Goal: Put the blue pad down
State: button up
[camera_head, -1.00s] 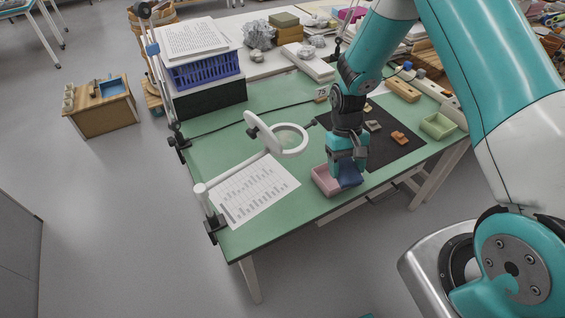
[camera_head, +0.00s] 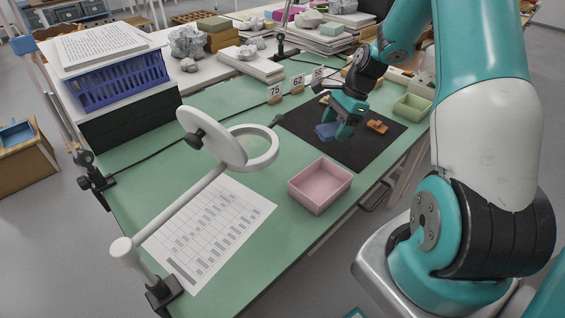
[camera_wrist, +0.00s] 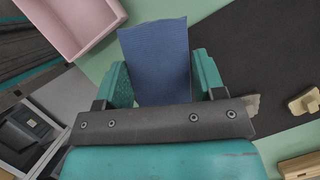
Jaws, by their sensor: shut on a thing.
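The blue pad (camera_head: 327,131) is held between the fingers of my gripper (camera_head: 343,127), over the dark mat (camera_head: 358,151) on the green table. In the wrist view the blue pad (camera_wrist: 158,58) sticks out past both teal fingertips of my gripper (camera_wrist: 160,78), which is shut on it. I cannot tell whether the pad touches the mat. The pink tray (camera_head: 320,184) stands to the left and nearer, empty; its corner shows in the wrist view (camera_wrist: 70,45).
An orange-brown sherd (camera_head: 377,127) lies on the mat just right of my gripper. A green tray (camera_head: 412,107) stands at the right edge. A ring magnifier (camera_head: 250,147) and a printed sheet (camera_head: 208,233) are on the left. Number cards stand behind the mat.

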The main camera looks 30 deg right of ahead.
send_over(281, 168)
jog(key=shift+s+d+f+p, duration=0.1)
jog(key=shift+s+d+p, duration=0.05)
jog(key=shift+d+p, duration=0.3)
notch_tip(281, 168, down, 3)
jog(key=shift+d+r, duration=0.15)
jog(key=shift+f, duration=2.05)
jog(key=shift+f, duration=0.15)
jog(key=o, duration=0.9)
